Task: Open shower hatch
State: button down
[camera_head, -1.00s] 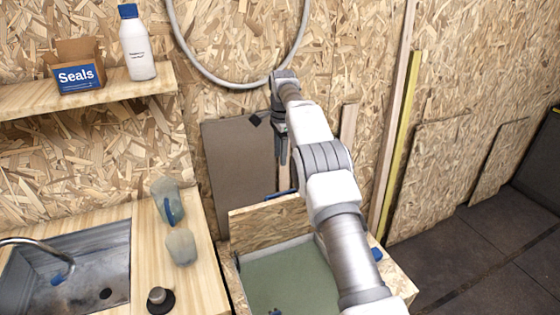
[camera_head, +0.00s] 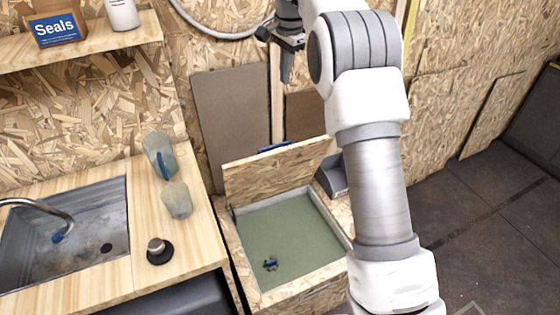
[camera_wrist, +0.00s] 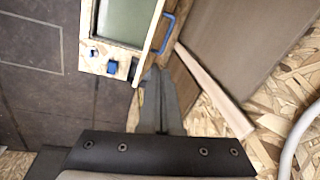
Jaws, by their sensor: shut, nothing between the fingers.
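The shower hatch lid (camera_head: 275,172) is a chipboard panel standing raised at the back of a chipboard box. A blue handle (camera_head: 275,147) shows behind its top edge; it also shows in the wrist view (camera_wrist: 167,35). Below the lid the box is open, showing a green shower floor (camera_head: 290,235) with a small blue and dark fitting (camera_head: 270,264). My gripper (camera_head: 287,78) is shut and empty, above and behind the lid, apart from the handle in the head view. In the wrist view its closed fingers (camera_wrist: 159,72) point toward the box's edge.
Boards lean on the wall behind. Dark floor (camera_head: 480,210) is free at right.

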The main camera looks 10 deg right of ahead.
jog(key=s+d+r+n+t, duration=0.1)
jog(key=s+r+n, duration=0.15)
jog(key=s, duration=0.35)
jog(key=s+d+r+n, duration=0.1)
jog(key=s+r, duration=0.3)
jog(key=s, duration=0.3)
jog(key=s+d+r+n+t, duration=0.1)
jog(key=s+r+n, duration=0.15)
jog(key=s, duration=0.35)
jog(key=s+d+f+n+t, duration=0.1)
jog(key=s+f+n, duration=0.1)
jog(key=s, duration=0.7)
jog(key=m+t+y+b, duration=0.6)
jog(key=m+t+b, duration=0.5)
jog(key=t+b, duration=0.7)
send_near(276, 154)
jog(key=w+r+b, duration=0.1)
jog(key=w+r+g+b, duration=0.1)
jog(key=w, duration=0.1)
jog(key=w+a+r+g+b, duration=0.1)
jog(key=b, duration=0.1)
jog(key=shift+w, duration=0.35)
jog(key=shift+w+a+r, duration=0.15)
jog(key=shift+w+r, duration=0.1)
jog(key=shift+w, duration=0.3)
